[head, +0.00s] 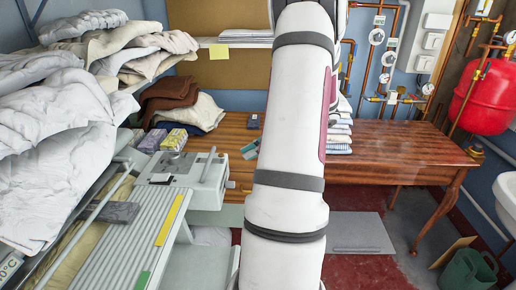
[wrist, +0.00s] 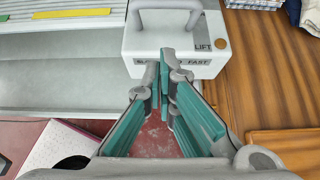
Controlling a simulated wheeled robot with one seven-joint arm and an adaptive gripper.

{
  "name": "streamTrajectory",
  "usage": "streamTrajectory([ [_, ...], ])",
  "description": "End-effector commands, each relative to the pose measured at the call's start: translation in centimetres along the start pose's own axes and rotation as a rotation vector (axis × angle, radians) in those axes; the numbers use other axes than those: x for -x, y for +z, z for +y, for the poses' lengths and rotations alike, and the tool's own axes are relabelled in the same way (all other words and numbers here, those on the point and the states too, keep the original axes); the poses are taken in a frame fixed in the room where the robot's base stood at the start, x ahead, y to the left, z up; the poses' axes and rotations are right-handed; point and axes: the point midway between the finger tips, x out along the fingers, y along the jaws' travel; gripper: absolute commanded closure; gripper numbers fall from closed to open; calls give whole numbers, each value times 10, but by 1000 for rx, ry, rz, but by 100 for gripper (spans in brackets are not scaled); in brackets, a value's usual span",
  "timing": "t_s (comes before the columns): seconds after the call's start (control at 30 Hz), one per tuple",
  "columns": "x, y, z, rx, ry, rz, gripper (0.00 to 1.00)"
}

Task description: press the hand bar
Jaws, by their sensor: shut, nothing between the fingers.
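The rotary ironer stands at the left in the head view, with a light grey end housing (head: 180,178) and a long ribbed panel (head: 135,240) bearing yellow and green strips. A grey upright handle (head: 208,166) is on the housing. In the wrist view the housing (wrist: 140,42) carries a grey looped handle (wrist: 168,14) and the words LIFT and FAST. I cannot tell for sure which part is the hand bar. My gripper (wrist: 164,72) is shut and empty, its teal-padded fingertips at the housing's lower edge in the picture; contact is unclear. The head view does not show my gripper.
A wooden table (head: 400,145) with folded cloths (head: 339,130) stands behind. White linen (head: 50,140) is heaped at the left. A red tank (head: 485,97) and pipes are at the right wall. My arm blocks the head view's middle.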

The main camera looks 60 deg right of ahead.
Motion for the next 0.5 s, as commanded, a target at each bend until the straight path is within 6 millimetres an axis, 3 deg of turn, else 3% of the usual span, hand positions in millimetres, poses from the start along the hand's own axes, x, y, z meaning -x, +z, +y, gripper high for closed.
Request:
streamTrajectory([
  [0.23,-50,0,1,-1,4,0,100],
  [0.5,-69,25,1,2,1,0,100],
])
